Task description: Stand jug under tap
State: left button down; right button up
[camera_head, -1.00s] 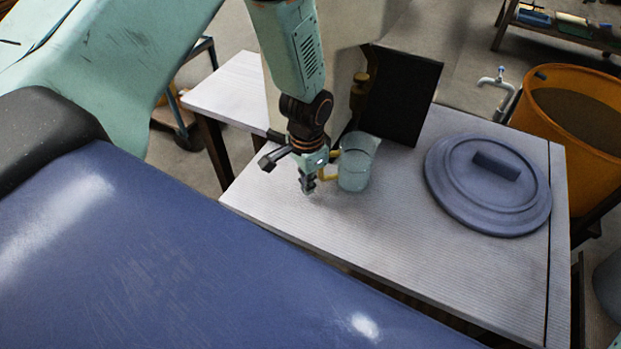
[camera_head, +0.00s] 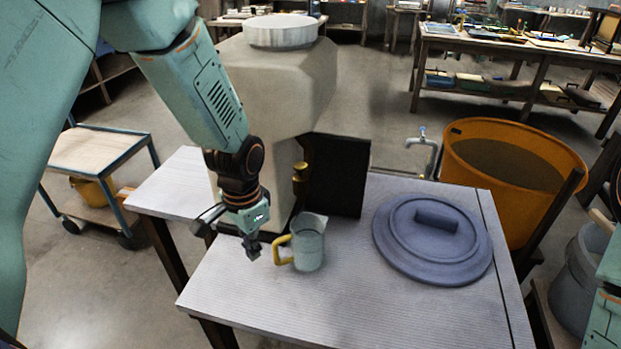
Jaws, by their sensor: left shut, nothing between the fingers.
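A clear pale-blue jug (camera_head: 311,246) with a yellow handle stands upright on the table (camera_head: 350,308). Its handle points left. A brass tap (camera_head: 300,178) sits on the front of a tall pale stone vessel (camera_head: 262,85), just behind and above the jug. I cannot tell whether the jug is directly below the spout. My left gripper (camera_head: 252,250) is shut and empty, pointing down just left of the handle, with a small gap visible between them. My right gripper is out of view.
A round blue-grey lid (camera_head: 433,262) lies on the table to the right of the jug. A dark panel (camera_head: 338,178) stands behind the jug. An orange tub (camera_head: 500,205) is beyond the table's right side. The table front is clear.

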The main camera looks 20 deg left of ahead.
pick_arm(q)
jog(key=s+d+f+n, duration=0.1)
jog(key=s+f+n, duration=0.1)
jog(key=s+f, duration=0.5)
jog(key=s+d+f+n, duration=0.1)
jog(key=s+f+n, duration=0.15)
jog(key=s, duration=0.85)
jog(key=s+d+f+n, duration=0.1)
jog(key=s+f, duration=0.4)
jog(key=s, duration=0.3)
notch_tip(320, 180, down, 6)
jog(key=b, duration=0.6)
jog(key=shift+s+a+f+b, duration=0.15)
jog(key=shift+a+f+b, duration=0.1)
jog(key=shift+a+b, duration=0.1)
